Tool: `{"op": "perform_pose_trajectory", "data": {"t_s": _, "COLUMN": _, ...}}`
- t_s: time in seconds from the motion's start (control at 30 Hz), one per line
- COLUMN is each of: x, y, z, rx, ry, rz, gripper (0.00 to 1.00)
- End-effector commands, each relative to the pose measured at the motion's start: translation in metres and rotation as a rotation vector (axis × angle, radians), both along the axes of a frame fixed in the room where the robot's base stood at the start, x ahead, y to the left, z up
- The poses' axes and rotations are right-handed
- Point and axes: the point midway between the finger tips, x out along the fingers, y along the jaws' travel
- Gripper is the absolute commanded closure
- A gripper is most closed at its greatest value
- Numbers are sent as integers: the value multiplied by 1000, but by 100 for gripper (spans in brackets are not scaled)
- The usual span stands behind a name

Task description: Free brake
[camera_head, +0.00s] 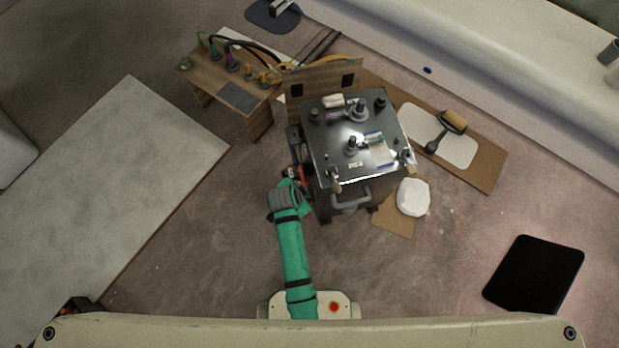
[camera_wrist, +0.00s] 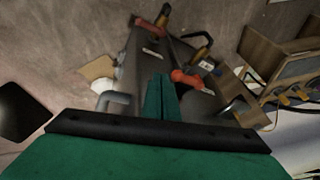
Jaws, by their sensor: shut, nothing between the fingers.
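A dark metal cabinet (camera_head: 335,168) with knobs and fittings on its glossy top stands in the middle of the head view. Its side fills the middle of the wrist view (camera_wrist: 140,75). A red-orange handle (camera_wrist: 187,80) sits on that side, just right of my fingertips; I cannot tell whether they touch it. A second red part (camera_wrist: 150,27) is farther up. I cannot tell for sure which one is the brake. My gripper (camera_wrist: 161,80) is shut and empty, its green fingers together. In the head view my arm reaches the cabinet's left side and partly hides the fingers.
A wooden bench (camera_head: 240,95) with cables and plugs stands left of the cabinet. A grey handle (camera_head: 350,203) sticks out of the cabinet's front. A white lump (camera_head: 413,197) lies right of it, and a black mat (camera_head: 533,273) lies lower right. Floor in front is mostly clear.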

Motion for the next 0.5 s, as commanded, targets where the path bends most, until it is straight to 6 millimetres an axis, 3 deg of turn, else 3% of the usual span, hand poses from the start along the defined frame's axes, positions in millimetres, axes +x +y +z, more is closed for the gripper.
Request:
{"op": "perform_pose_trajectory", "data": {"t_s": 0.03, "x": 17, "y": 2, "z": 5, "rx": -5, "ry": 24, "rz": -50, "gripper": 100}}
{"op": "perform_pose_trajectory", "data": {"t_s": 0.2, "x": 47, "y": 4, "z": 21, "rx": -32, "ry": 107, "rz": -230, "gripper": 100}}
{"op": "perform_pose_trajectory", "data": {"t_s": 0.5, "x": 66, "y": 5, "z": 42, "rx": -68, "ry": 164, "rz": -386, "gripper": 100}}
